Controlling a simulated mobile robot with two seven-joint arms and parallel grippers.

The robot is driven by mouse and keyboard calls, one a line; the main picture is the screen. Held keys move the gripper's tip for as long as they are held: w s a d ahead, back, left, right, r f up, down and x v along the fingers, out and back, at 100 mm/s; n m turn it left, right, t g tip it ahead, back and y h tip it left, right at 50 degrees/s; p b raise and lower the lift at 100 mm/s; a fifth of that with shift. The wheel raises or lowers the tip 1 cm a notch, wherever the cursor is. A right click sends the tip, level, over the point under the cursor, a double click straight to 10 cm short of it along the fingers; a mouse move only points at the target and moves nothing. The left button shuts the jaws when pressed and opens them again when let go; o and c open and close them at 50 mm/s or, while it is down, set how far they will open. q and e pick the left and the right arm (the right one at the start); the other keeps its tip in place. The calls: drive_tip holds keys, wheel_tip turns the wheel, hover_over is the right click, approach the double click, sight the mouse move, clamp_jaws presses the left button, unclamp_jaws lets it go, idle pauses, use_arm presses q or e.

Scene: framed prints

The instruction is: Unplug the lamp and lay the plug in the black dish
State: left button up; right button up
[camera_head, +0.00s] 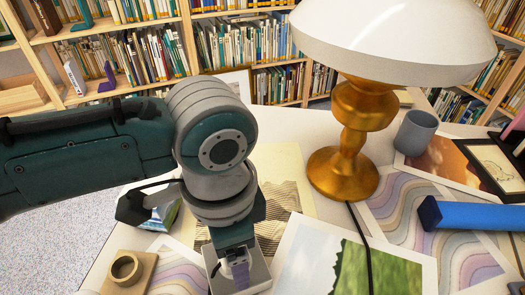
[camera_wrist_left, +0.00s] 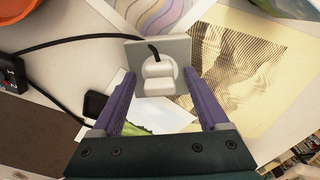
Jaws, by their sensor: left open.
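The white plug (camera_wrist_left: 158,85) sits in a pale grey socket block (camera_wrist_left: 120,50), which also shows in the head view (camera_head: 260,277). A black cord leaves the plug. My left gripper (camera_head: 238,268) points down over the block. In the wrist view its purple fingers (camera_wrist_left: 160,76) are open, one on each side of the plug, with gaps visible. The lamp (camera_head: 342,175) has a gold base and white shade. My right gripper is out of view.
Prints cover much of the white table, including a green landscape (camera_head: 400,270). A grey cup (camera_head: 415,133) and long blue object (camera_head: 475,216) are at right. A beige block with a ring (camera_head: 125,268) is front left. In the wrist view, black cords run past a black box (camera_wrist_left: 12,76).

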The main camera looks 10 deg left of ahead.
use_arm(q)
drive_tip(key=shift+c, duration=0.4)
clamp_jaws()
drive_tip(key=shift+r, duration=0.1)
idle(0.5)
drive_tip(key=shift+r+p, duration=2.9)
drive_tip(key=shift+p, duration=0.45)
